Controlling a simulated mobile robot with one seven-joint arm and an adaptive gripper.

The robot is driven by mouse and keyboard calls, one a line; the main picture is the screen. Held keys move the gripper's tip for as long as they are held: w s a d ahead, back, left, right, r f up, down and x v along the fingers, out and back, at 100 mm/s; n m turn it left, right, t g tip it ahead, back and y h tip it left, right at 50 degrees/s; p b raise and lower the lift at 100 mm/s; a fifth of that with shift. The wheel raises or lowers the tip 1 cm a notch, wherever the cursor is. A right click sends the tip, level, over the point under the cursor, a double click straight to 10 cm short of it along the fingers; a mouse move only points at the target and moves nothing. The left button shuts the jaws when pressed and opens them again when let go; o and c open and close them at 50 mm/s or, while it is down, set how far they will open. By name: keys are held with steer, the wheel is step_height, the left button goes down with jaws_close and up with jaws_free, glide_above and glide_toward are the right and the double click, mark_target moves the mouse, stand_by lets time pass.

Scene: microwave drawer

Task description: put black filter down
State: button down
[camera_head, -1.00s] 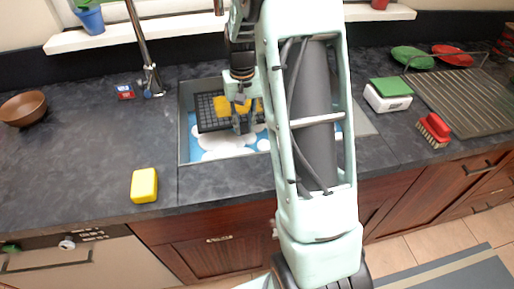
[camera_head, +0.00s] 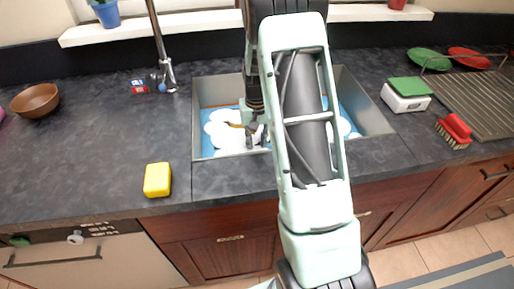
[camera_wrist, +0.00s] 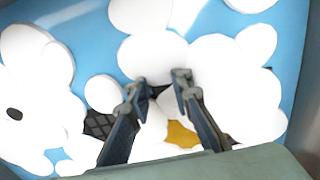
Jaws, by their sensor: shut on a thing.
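The black filter is a dark mesh grid, now mostly hidden under white foam in the sink (camera_head: 376,116). A bit of the filter (camera_wrist: 98,124) shows at lower left in the wrist view, and a dark piece shows between the fingertips. My gripper (camera_head: 257,136) is low inside the sink; in the wrist view my gripper (camera_wrist: 160,89) is shut on the filter's edge. A yellow piece (camera_wrist: 181,135) shows through the foam beside the right finger. Whether the filter touches the sink bottom cannot be told.
White foam (camera_wrist: 38,65) floats on blue water in the sink. A tap (camera_head: 161,60) stands behind its left corner. A yellow sponge (camera_head: 157,179) lies on the counter at front left. A green-and-white box (camera_head: 405,95) and red brush (camera_head: 454,131) are on the right.

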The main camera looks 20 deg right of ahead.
steer(key=shift+f, duration=1)
steer(key=c, duration=1.7)
jaws_free()
steer(key=shift+c, duration=0.2)
step_height(320, 180, up, 12)
steer(key=shift+p, duration=0.3)
